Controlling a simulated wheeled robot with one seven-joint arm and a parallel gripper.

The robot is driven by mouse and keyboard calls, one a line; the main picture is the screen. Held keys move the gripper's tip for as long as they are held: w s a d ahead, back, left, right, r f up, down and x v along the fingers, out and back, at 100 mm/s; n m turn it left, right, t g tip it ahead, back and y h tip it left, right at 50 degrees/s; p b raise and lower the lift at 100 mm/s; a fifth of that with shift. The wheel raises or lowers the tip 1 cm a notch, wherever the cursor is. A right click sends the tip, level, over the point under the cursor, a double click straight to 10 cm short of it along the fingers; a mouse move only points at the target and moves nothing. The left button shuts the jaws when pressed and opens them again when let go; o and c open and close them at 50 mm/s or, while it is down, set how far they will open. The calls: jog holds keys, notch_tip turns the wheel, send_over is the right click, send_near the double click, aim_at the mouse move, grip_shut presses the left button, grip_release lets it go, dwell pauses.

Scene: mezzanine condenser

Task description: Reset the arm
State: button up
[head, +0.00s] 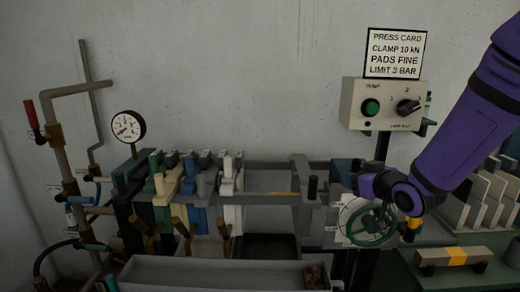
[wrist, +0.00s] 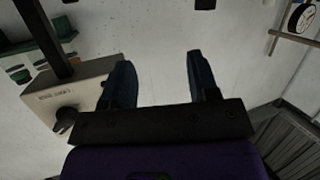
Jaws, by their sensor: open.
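My purple arm (head: 468,125) reaches in from the right in the head view. Its wrist hangs in front of the green handwheel (head: 373,238), overlapping its upper part in the picture. Whether it touches the wheel I cannot tell. In the wrist view my gripper (wrist: 160,62) has its two dark blue fingers spread wide, with only pale wall between them. Nothing is held. The fingertips are hard to make out in the head view.
The control box (head: 381,105) hangs on a post; it also shows at left in the wrist view (wrist: 70,95). A gauge (head: 127,126), pipes (head: 62,140), coloured plates (head: 190,185), a grey trough (head: 220,272) and a yellow-banded bar (head: 453,258) stand around. Wall above the plates is clear.

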jog(key=s+d+r+m+g+h, duration=0.1)
jog(key=s+r+g, duration=0.2)
jog(key=s, duration=0.7)
jog(key=s+d+r+m+g+h, duration=0.2)
jog(key=s+r+g, duration=0.1)
jog(key=s, duration=0.6)
jog(key=s+d+r+m+g+h, duration=0.1)
jog(key=s+d+r+g, duration=0.1)
jog(key=s, duration=0.8)
notch_tip(320, 180, up, 3)
jog(key=shift+s+f+m+g, duration=0.15)
jog(key=shift+s+m+g, duration=0.2)
jog(key=shift+g, duration=0.15)
